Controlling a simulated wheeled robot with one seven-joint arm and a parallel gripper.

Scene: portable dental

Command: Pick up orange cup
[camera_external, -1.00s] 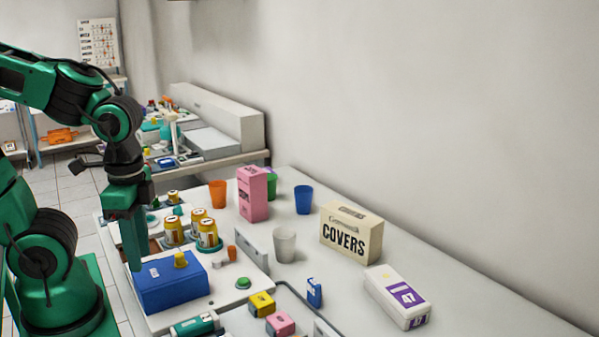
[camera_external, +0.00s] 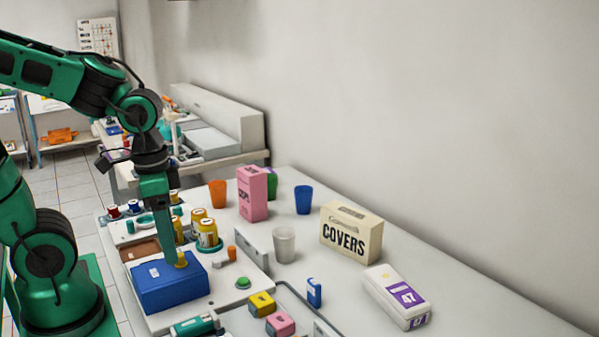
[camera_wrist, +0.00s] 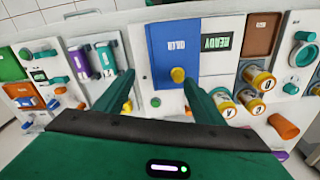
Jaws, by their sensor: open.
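The orange cup (camera_external: 217,193) stands upright on the counter in the external view, left of the pink box. My gripper (camera_external: 170,258) points down over the blue box, left of and nearer the camera than the cup, clearly apart from it. In the wrist view my gripper (camera_wrist: 165,90) shows two green fingers spread apart with nothing held between them. The blue box (camera_wrist: 168,50) with its yellow knob (camera_wrist: 178,75) lies beyond and between the fingers there.
The pink box (camera_external: 252,194) stands close to the cup's right, with a green cup (camera_external: 271,181) behind it. A blue cup (camera_external: 303,199), a clear cup (camera_external: 284,245) and the COVERS box (camera_external: 350,233) stand further right.

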